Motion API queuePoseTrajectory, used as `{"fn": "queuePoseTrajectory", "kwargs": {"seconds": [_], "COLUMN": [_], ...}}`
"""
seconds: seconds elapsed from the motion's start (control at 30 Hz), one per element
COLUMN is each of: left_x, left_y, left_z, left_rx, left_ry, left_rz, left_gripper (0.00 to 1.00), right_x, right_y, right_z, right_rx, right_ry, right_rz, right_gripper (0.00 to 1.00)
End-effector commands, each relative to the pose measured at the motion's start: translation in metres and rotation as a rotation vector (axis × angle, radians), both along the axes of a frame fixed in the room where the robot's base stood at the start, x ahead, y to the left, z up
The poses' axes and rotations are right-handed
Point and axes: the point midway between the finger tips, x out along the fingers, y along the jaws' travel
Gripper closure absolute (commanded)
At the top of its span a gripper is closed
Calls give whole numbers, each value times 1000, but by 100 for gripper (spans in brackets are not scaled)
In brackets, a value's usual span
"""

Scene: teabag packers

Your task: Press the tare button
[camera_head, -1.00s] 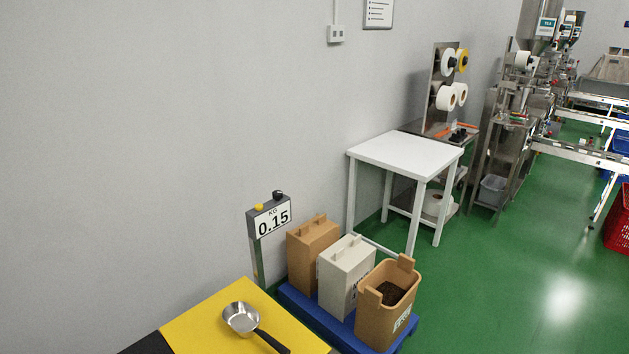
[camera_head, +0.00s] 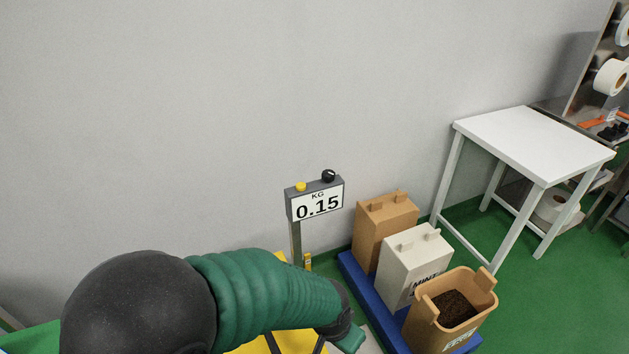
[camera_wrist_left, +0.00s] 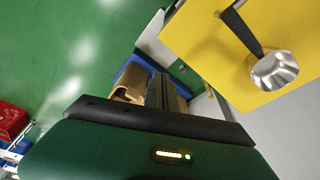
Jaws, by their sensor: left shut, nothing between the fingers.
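The scale's display (camera_head: 318,204) reads 0.15 KG on a post near the wall. On top of it are a yellow button (camera_head: 300,187) and a black knob-like part (camera_head: 328,176); I see no label telling which one is the tare. My left arm crosses the bottom of the head view, over the yellow surface. My left gripper is low and to the right of the display, apart from it, its fingertips out of the head view. In the left wrist view its fingers (camera_wrist_left: 166,92) are together and empty. My right gripper is not in view.
A brown box (camera_head: 385,230), a white box (camera_head: 412,265) and an open brown bin (camera_head: 478,285) stand on a blue pallet (camera_head: 362,285). A white table (camera_head: 535,140) stands behind, right.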

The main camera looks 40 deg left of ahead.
Motion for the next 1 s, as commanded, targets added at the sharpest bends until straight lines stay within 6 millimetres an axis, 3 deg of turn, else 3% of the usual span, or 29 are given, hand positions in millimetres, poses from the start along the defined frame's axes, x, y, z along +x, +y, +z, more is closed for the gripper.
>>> {"fn": "queuePoseTrajectory", "kwargs": {"seconds": [0.17, 0.27, 0.37, 0.63, 0.8, 1.0], "left_x": [0, 8, 26, 103, 146, 183], "left_y": [0, 6, 20, 87, 138, 204], "left_z": [1, 14, 40, 126, 175, 234], "left_rx": [0, -6, -25, -213, -432, -766], "left_ry": [0, -9, -33, -164, -251, -333], "left_rz": [4, 56, 197, 849, 1285, 1766], "left_gripper": [100, 100, 100, 100, 100, 100], "right_x": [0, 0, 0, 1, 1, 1], "right_y": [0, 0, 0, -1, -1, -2], "right_z": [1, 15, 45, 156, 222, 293], "right_rx": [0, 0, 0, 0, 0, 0], "right_ry": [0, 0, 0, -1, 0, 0], "right_rz": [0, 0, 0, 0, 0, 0], "right_gripper": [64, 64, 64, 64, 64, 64]}}
